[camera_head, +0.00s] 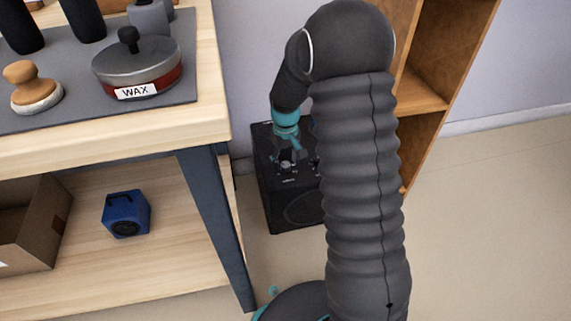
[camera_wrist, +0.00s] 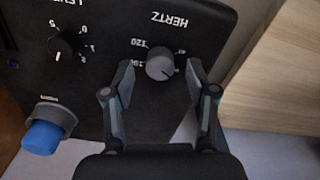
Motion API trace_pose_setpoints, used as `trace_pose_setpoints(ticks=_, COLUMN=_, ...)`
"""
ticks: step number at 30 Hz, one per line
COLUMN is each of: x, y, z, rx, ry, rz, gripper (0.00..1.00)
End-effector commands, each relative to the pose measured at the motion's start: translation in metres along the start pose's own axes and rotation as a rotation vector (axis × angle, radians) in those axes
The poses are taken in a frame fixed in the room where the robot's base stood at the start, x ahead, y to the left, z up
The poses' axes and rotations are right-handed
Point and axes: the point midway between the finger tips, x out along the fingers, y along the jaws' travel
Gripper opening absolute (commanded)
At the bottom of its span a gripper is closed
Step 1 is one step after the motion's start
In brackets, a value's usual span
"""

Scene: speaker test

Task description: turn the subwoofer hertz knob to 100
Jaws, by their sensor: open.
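The black subwoofer (camera_head: 262,190) stands on the floor beside the workbench in the head view, partly hidden behind my arm. In the wrist view its black panel (camera_wrist: 200,22) shows the word HERTZ and a grey hertz knob (camera_wrist: 160,65) with small numbers around it, among them 120. My gripper (camera_wrist: 160,72) is open, with one fingertip on each side of the hertz knob and a gap to both. The head view shows my gripper (camera_head: 287,152) over the panel, too small to make out detail.
A level knob (camera_wrist: 66,44) and a blue-capped plug (camera_wrist: 43,137) sit left of the hertz knob. The workbench (camera_head: 130,140) with a wax tin (camera_head: 138,72) stands left of the subwoofer. A wooden shelf (camera_head: 425,95) stands behind on the right. Open floor (camera_head: 480,220) lies right.

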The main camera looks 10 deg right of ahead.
Motion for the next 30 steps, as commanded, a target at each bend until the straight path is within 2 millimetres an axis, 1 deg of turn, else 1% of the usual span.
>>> trace_pose_setpoints(ticks=1, x=0.0061, y=0.0, z=0.0002, rx=0.0, ry=-0.001, rz=0.0, gripper=0.57)
trace_pose_setpoints(ticks=6, x=0.0138, y=0.0, z=-0.0001, rx=0.0, ry=0.001, rz=0.0, gripper=0.57)
trace_pose_setpoints(ticks=14, x=0.0145, y=0.0, z=-0.0001, rx=0.0, ry=0.001, rz=0.0, gripper=0.57)
trace_pose_setpoints(ticks=15, x=0.0144, y=0.0, z=-0.0002, rx=0.0, ry=0.001, rz=0.0, gripper=0.52)
trace_pose_setpoints(ticks=17, x=0.0144, y=0.0001, z=-0.0002, rx=0.0, ry=0.001, rz=0.0, gripper=0.37)
trace_pose_setpoints(ticks=18, x=0.0144, y=0.0001, z=-0.0002, rx=0.0, ry=0.001, rz=0.0, gripper=0.27)
trace_pose_setpoints(ticks=20, x=0.0144, y=0.0001, z=-0.0002, rx=0.0, ry=0.001, rz=0.0, gripper=0.12)
trace_pose_setpoints(ticks=21, x=0.0143, y=0.0001, z=-0.0002, rx=0.0, ry=0.001, rz=0.0, gripper=0.02)
trace_pose_setpoints(ticks=22, x=0.0143, y=0.0001, z=-0.0002, rx=0.0, ry=0.001, rz=0.0, gripper=0.0)
trace_pose_setpoints(ticks=30, x=0.0141, y=0.0001, z=-0.0002, rx=0.02, ry=0.001, rz=0.0, gripper=0.0)
